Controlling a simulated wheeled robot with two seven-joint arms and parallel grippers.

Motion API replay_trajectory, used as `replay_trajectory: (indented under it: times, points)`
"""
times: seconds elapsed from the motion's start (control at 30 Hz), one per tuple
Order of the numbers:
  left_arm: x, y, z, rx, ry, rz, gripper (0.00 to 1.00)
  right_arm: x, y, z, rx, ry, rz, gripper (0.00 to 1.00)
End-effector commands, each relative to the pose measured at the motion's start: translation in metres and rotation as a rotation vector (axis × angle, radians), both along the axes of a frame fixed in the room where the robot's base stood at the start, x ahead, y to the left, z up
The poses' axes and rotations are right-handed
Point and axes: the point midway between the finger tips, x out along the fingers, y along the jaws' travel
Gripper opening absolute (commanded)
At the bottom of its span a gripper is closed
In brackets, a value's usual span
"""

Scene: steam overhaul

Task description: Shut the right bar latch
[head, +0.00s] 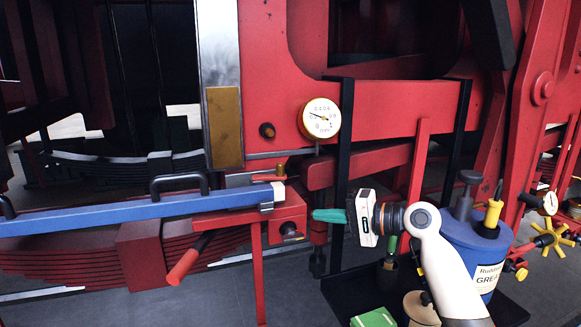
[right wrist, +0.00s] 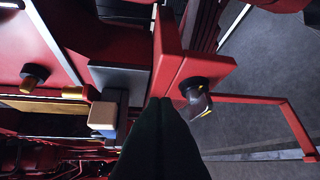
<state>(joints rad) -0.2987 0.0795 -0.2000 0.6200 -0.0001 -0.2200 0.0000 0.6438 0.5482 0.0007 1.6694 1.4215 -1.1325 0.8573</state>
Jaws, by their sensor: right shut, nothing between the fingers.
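A long blue bar (head: 130,212) runs in from the left and ends on a red bracket (head: 278,216). A grey catch piece and a cream block (head: 279,191) sit at that end; the cream block also shows in the right wrist view (right wrist: 103,115). A red-handled lever (head: 188,260) slants down to the left below the bracket. A dark round knob (head: 290,231) is on the bracket's front. My right gripper (head: 317,215) has teal fingers, shut and empty, pointing left close to the bracket's right end; contact cannot be told. My left gripper is out of view.
A pressure gauge (head: 320,118) is above the bracket on the red frame. A blue grease can (head: 474,250) stands behind my right forearm on a dark tray. A green box (head: 373,318) lies at the bottom. Grey floor is open below the bracket.

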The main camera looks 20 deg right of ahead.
Motion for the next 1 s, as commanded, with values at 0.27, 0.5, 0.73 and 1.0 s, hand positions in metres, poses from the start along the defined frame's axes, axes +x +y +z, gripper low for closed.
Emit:
replay_trajectory:
  times: [0.27, 0.5, 0.73, 1.0]
  points:
    - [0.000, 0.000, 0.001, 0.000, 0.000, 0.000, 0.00, 0.000, -0.023, 0.089, 0.202, -0.031, 0.023, 0.00]
    - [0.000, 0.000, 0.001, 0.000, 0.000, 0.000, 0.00, -0.001, -0.024, 0.093, 0.211, -0.032, 0.025, 0.00]
    - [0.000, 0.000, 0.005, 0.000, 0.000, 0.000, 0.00, 0.004, -0.018, 0.094, 0.211, -0.032, 0.027, 0.00]
    - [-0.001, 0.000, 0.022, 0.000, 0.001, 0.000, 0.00, 0.034, 0.017, 0.096, 0.211, -0.030, 0.028, 0.00]
